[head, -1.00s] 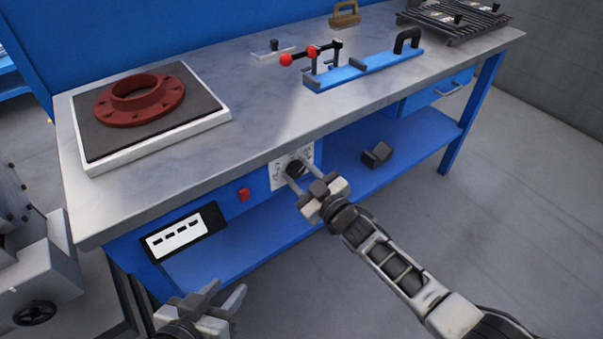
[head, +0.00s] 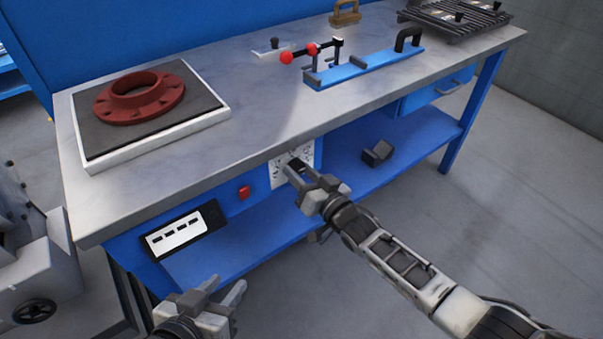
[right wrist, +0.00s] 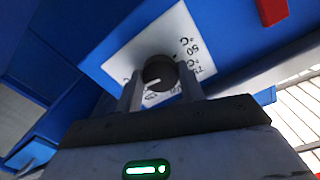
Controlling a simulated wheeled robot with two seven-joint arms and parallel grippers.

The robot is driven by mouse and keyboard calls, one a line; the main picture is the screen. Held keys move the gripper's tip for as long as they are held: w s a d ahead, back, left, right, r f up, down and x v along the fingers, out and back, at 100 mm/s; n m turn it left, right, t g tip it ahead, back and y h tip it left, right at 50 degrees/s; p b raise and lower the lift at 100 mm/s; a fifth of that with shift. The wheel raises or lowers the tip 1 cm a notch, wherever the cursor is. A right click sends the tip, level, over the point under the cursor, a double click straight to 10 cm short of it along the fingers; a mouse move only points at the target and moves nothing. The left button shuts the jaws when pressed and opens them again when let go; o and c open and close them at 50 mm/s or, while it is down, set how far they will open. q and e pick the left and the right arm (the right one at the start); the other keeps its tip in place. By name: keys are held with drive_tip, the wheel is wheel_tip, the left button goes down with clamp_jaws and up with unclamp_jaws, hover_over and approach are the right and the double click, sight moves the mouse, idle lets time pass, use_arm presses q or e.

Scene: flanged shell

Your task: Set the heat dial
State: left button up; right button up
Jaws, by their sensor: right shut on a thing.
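The heat dial is a black round knob (right wrist: 160,72) with a white pointer mark, on a white plate (right wrist: 118,62) printed with temperature marks such as 50 °C. In the head view the plate (head: 278,176) is on the bench's blue front, below the worktop edge. My right gripper (head: 298,172) reaches the dial and is shut on it, one finger on each side; the fingers also show in the right wrist view (right wrist: 161,90). The gripper hides part of the dial and scale. My left gripper (head: 225,292) is open and empty, low in front of the bench.
A red flanged part (head: 138,99) sits on a dark pad in a white-rimmed plate (head: 200,126). A red switch (head: 244,193) and a white-labelled panel (head: 182,230) are left of the dial. A blue toggle-clamp fixture (head: 365,69) stands on the worktop.

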use_arm(q)
drive_tip(key=shift+f, duration=0.1)
use_arm(e)
drive_tip(key=shift+f, duration=0.1)
idle(0.4)
use_arm(q)
drive_tip(key=shift+s, duration=0.1)
use_arm(e)
drive_tip(key=o, duration=1)
drive_tip(key=shift+c, duration=0.2)
drive_tip(key=shift+s, duration=0.1)
use_arm(q)
drive_tip(key=shift+a+r+p, duration=0.1)
drive_tip(key=shift+r+p, duration=0.25)
drive_tip(key=shift+p, duration=0.8)
use_arm(e)
drive_tip(key=v, duration=1.6)
use_arm(q)
drive_tip(key=shift+r, duration=0.1)
